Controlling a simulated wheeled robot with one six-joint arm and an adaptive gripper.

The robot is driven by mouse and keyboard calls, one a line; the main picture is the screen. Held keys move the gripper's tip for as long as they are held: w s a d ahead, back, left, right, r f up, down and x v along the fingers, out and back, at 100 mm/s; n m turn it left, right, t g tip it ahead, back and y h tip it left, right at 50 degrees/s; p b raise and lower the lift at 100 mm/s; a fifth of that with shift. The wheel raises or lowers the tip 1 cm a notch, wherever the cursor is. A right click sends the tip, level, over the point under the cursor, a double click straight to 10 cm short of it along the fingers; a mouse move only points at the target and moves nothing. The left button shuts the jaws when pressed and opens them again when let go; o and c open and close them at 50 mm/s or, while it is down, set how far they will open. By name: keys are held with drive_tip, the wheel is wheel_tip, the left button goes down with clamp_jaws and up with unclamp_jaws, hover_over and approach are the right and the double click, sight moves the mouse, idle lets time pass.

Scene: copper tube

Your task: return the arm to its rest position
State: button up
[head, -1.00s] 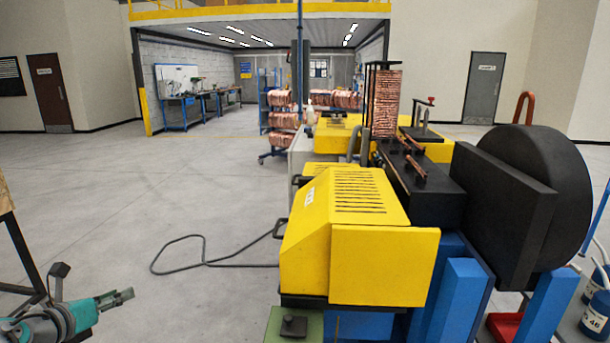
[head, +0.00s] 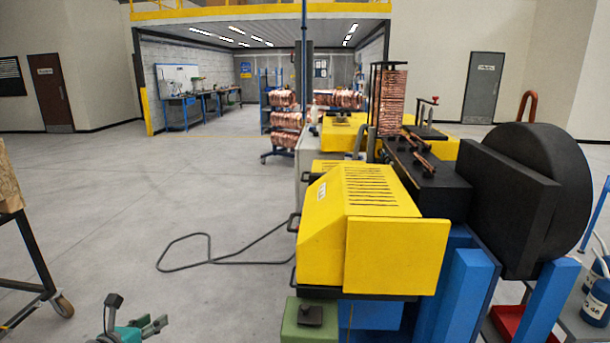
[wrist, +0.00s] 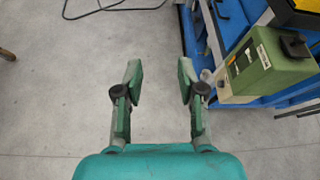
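My gripper (head: 154,326) shows at the bottom left of the head view, low over the grey floor. Most of my arm is below the frame. In the wrist view, my gripper (wrist: 160,85) has its two green fingers well apart, with only bare concrete floor between them. It is empty and touches nothing that I can see.
A yellow machine (head: 390,255) on blue supports stands right of my gripper. Its green box (wrist: 262,65) is close to the right finger in the wrist view. A black cable (head: 210,258) lies on the floor. A wheeled cart (head: 38,270) stands at left. Floor between is open.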

drive_tip(key=s+d+f+m+g+y, duration=0.1)
drive_tip(key=d+f+m, duration=0.2)
drive_tip(key=d+f, duration=0.75)
drive_tip(key=s+d+f+m+y, duration=0.1)
drive_tip(key=s+d+f+m, duration=0.15)
drive_tip(key=d+f, duration=0.75)
drive_tip(key=s+d+f+m+y, duration=0.1)
drive_tip(key=s+d+f+m, duration=0.35)
drive_tip(key=s+d, duration=0.35)
drive_tip(key=s+d+f+m, duration=0.4)
drive_tip(key=s+d+f, duration=0.2)
drive_tip(key=d, duration=0.3)
drive_tip(key=s+d+r+m+y, duration=0.1)
drive_tip(key=s+d+r+m, duration=0.2)
drive_tip(key=s+d+m, duration=0.5)
drive_tip(key=s+d+r+m, duration=0.15)
drive_tip(key=s+d, duration=0.25)
drive_tip(key=s, duration=0.7)
drive_tip(key=s+d+r+m+t+h, duration=0.1)
drive_tip(key=s+d+r+m, duration=0.1)
drive_tip(key=s+r+m, duration=0.4)
drive_tip(key=s+d+r+m+t+h, duration=0.1)
drive_tip(key=s+d+r+m, duration=0.2)
drive_tip(key=s+r+m, duration=0.3)
drive_tip(key=s+r, duration=0.3)
drive_tip(key=r, duration=0.4)
drive_tip(key=shift+d+r+t, duration=0.2)
drive_tip(key=shift+r+t, duration=0.05)
drive_tip(key=shift+t, duration=0.15)
